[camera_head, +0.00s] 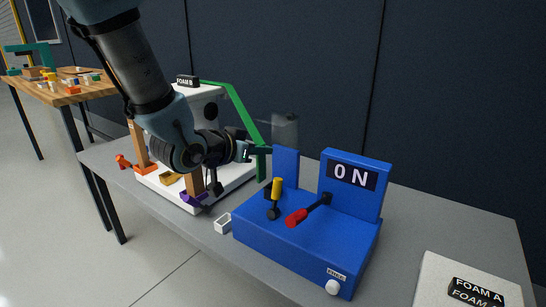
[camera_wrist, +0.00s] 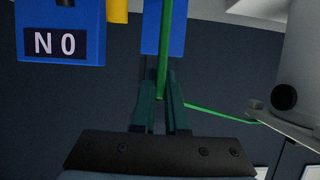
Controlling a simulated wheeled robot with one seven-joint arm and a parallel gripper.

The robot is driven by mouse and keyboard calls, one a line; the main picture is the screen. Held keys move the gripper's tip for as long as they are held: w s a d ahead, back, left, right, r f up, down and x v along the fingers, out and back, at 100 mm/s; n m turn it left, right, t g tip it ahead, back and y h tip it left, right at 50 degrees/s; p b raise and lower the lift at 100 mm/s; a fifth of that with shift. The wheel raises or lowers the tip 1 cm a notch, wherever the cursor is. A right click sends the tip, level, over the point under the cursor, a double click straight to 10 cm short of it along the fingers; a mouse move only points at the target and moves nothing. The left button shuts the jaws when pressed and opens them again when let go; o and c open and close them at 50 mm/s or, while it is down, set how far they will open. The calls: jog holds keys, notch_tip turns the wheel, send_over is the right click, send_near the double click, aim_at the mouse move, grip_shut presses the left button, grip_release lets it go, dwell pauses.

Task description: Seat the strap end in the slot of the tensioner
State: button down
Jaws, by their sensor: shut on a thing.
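A green strap (camera_head: 241,112) runs from the top of the white tank (camera_head: 212,105) down its right side. My gripper (camera_head: 262,149) is shut on the strap beside the tank, left of the blue box's upright. In the wrist view my gripper (camera_wrist: 163,88) has its dark green fingers closed around the green strap (camera_wrist: 166,40), with another stretch running off to the right toward the tank (camera_wrist: 302,70). A purple fitting (camera_head: 195,199) sits at the front of the tank's white base. My arm hides part of the tank.
A foam panel (camera_head: 440,285) lies front right.

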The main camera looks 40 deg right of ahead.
jog(key=x, duration=0.2)
jog(key=r+x, duration=0.1)
jog(key=x, duration=0.2)
jog(key=shift+d, duration=0.3)
jog(key=shift+a+f, duration=0.15)
jog(key=shift+f, duration=3)
jog(key=shift+f, duration=0.15)
jog(key=c, duration=0.9)
grip_release()
